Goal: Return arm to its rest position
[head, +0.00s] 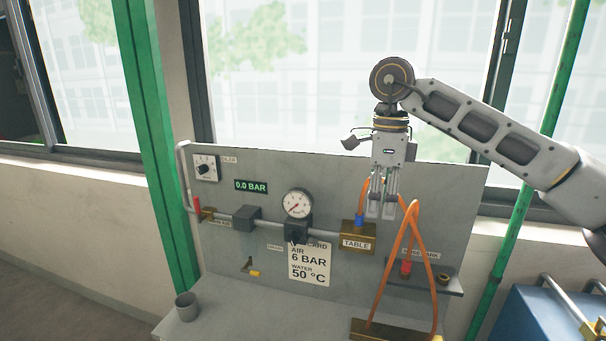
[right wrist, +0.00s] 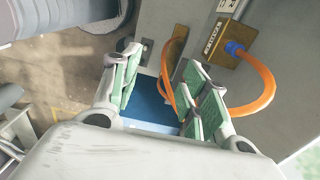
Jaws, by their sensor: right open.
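My right gripper (head: 381,210) hangs fingers-down in front of the grey panel's upper right part, its arm coming in from the right. In the right wrist view its two green-padded fingers (right wrist: 160,95) stand apart with nothing held between them. The orange hose (head: 417,230) runs from the blue fitting (head: 360,220) on the brass block marked TABLE, passing behind or beside the fingers. It also shows in the right wrist view (right wrist: 262,92). I cannot tell from the head view whether the fingers touch the hose. My left gripper is not in view.
The grey panel (head: 330,170) carries a pressure gauge (head: 298,204), a knob (head: 205,168), a 0.0 BAR display (head: 251,186) and a small shelf (head: 425,280) with a red fitting (head: 406,268). A grey cup (head: 187,306) stands on the bench at left. A blue cart (head: 540,315) is at lower right.

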